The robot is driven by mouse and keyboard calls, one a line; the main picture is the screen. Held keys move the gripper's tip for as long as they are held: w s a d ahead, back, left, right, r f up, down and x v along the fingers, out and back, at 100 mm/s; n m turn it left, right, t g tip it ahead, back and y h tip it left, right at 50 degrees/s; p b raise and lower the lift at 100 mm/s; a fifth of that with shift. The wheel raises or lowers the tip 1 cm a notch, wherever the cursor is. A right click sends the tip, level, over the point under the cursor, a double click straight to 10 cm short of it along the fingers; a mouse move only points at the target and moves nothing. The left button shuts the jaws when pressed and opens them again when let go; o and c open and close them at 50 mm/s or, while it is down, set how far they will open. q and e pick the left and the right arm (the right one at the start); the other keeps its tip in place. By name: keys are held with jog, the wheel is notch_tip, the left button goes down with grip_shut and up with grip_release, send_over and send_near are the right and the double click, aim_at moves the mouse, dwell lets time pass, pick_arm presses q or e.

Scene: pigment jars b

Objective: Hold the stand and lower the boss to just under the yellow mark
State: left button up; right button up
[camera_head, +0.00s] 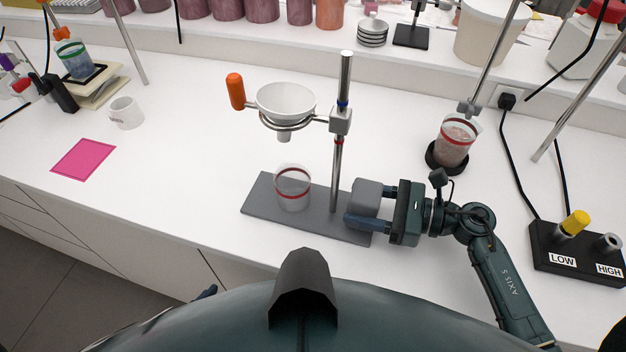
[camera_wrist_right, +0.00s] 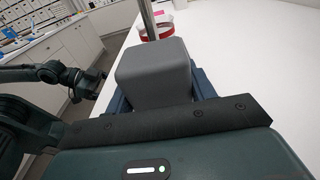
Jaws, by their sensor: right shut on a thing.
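The stand has a flat grey base (camera_head: 260,210) and an upright metal rod (camera_head: 346,75). The boss (camera_head: 340,121) sits on the rod between a blue band (camera_head: 343,103) and a red band (camera_head: 338,141); I see no yellow band. The boss carries a ring with a white funnel (camera_head: 286,98) and an orange handle (camera_head: 236,91). A clear beaker with a red band (camera_head: 292,188) stands on the base below. My right gripper (camera_head: 358,207) is shut on the stand's grey block (camera_wrist_right: 154,72). My left gripper (camera_wrist_right: 85,86) is small and unclear in the wrist view.
A beaker on a dark round base (camera_head: 447,155) stands right of the stand. A LOW/HIGH box (camera_head: 577,255) is at far right. A white mug (camera_head: 126,113) and pink sheet (camera_head: 84,159) lie left. The table between them and the stand is clear.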

pick_arm(q)
jog(key=shift+f+b, duration=0.2)
jog(key=shift+b, duration=0.1)
dwell(0.5)
jog(key=shift+f, duration=0.1)
dwell(0.8)
jog(key=shift+c, duration=0.3)
